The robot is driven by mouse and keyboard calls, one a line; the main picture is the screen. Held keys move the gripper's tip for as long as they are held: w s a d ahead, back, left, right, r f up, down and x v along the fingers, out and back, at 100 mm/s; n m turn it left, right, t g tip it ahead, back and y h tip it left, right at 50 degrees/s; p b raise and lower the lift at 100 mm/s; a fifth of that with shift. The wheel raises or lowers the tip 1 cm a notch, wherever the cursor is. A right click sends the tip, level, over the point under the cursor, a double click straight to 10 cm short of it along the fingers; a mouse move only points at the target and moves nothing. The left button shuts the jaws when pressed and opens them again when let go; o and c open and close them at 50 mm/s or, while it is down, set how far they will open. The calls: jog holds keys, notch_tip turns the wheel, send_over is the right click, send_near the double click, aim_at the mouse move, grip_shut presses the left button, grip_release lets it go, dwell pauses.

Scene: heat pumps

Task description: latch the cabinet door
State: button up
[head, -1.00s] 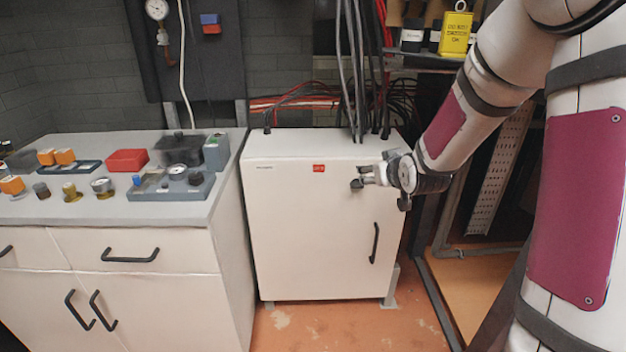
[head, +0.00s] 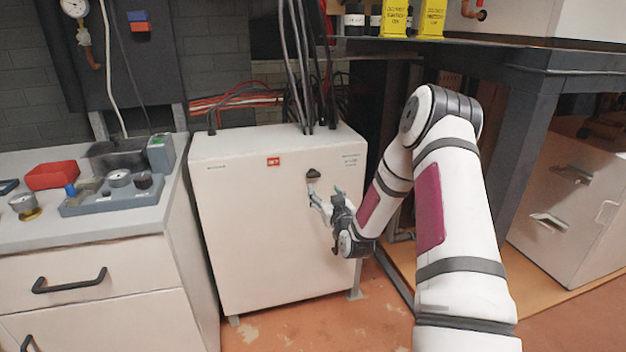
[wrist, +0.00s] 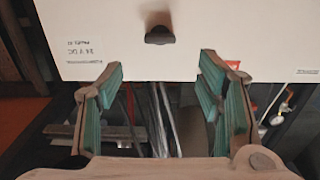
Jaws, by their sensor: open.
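The white cabinet (head: 262,215) stands on the floor, its door looking closed in the head view. A dark latch knob (head: 313,174) sits on the door's upper right. The knob also shows in the wrist view (wrist: 160,35), beyond and between the fingers and apart from them. My gripper (head: 316,192) is open and empty, just below the knob in the head view. Its teal-padded fingers show in the wrist view (wrist: 161,75), spread wide. The door's black handle is hidden, apparently behind my gripper and arm.
A dark table (head: 500,58) stands at right. Orange floor is clear in front.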

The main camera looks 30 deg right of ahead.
aim_at(315, 175)
jog(key=b+x, duration=0.1)
jog(key=x, duration=0.9)
jog(key=shift+w+d+f+b, duration=0.1)
jog(key=shift+w+b, duration=0.25)
jog(key=shift+w, duration=0.05)
jog(key=c, duration=1.2)
